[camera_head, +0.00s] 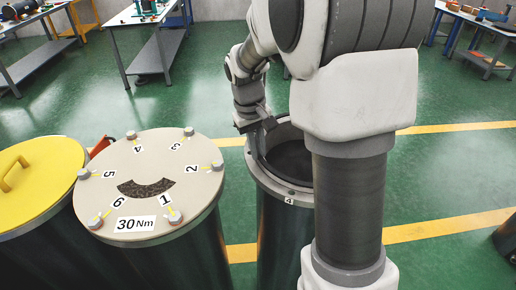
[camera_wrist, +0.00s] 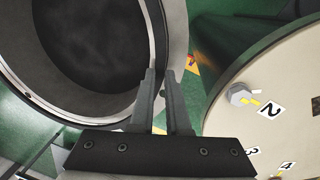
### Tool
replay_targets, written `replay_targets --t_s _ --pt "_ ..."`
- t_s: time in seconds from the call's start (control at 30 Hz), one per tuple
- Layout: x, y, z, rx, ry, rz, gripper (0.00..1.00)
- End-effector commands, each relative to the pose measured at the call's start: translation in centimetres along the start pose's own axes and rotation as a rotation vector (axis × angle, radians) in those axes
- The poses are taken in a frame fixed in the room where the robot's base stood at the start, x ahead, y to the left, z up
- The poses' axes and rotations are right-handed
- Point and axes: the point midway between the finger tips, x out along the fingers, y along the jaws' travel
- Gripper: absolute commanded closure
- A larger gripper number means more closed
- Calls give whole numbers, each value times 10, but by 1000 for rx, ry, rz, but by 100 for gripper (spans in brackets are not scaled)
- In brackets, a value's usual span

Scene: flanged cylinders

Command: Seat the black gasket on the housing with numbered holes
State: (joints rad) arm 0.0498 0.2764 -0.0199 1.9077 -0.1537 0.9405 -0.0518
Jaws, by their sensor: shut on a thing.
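The housing (camera_head: 270,182) is an open dark cylinder with a grey flange, in the middle of the head view and partly behind my arm. Its flange has bolt holes, and a number label shows at the front. My gripper (camera_head: 262,125) is at the flange's far left edge. In the wrist view my gripper (camera_wrist: 159,73) is shut on the rim of the black gasket (camera_wrist: 157,40), a thin dark ring around the opening. The gasket lies over or very near the flange (camera_wrist: 178,30); I cannot tell whether it touches or whether its holes line up.
A closed cylinder with a beige lid (camera_head: 150,210), numbered bolts and a 30 Nm label stands close on the left. A yellow-lidded cylinder (camera_head: 30,180) is at the far left. Benches stand behind. Green floor is open beyond the housing.

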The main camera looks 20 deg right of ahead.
Motion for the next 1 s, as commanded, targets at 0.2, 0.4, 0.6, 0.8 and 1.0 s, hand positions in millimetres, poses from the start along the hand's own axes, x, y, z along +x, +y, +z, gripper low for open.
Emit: replay_targets --t_s 0.2,0.4,0.6,0.8,1.0 --pt "0 0 0 0 1 0 100" --pt "0 0 0 0 0 0 100" --pt "1 0 0 0 0 0 100" --pt "4 0 0 0 0 0 100" --pt "6 0 0 0 0 0 100"
